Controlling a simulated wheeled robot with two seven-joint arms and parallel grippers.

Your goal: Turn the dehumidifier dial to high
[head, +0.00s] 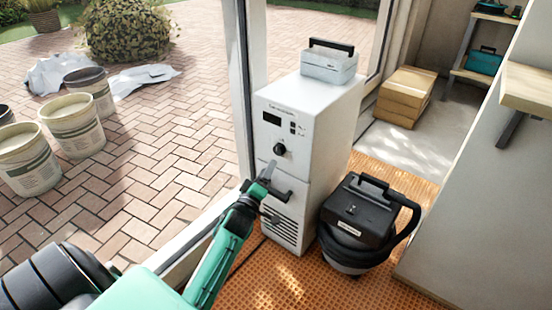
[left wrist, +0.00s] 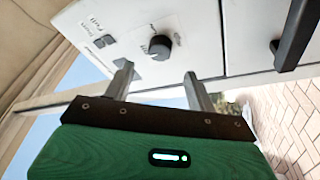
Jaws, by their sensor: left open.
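The dehumidifier (head: 313,108) is a tall white box with a small dark display, buttons and a black dial (head: 279,149) on its front. The dial also shows in the left wrist view (left wrist: 160,47), just beyond and between the fingertips. My left gripper (head: 266,177) is in front of the panel, a little below the dial in the head view. In the left wrist view the left gripper (left wrist: 158,72) is open, with its two fingers apart and nothing between them. I cannot read the dial's setting. My right gripper is not in view.
A black vacuum-like machine (head: 358,215) stands right of the dehumidifier on the orange floor. A grey caddy (head: 329,65) sits on top of the dehumidifier. A door frame (head: 246,90) stands close on the left, with buckets (head: 75,120) on the paving outside.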

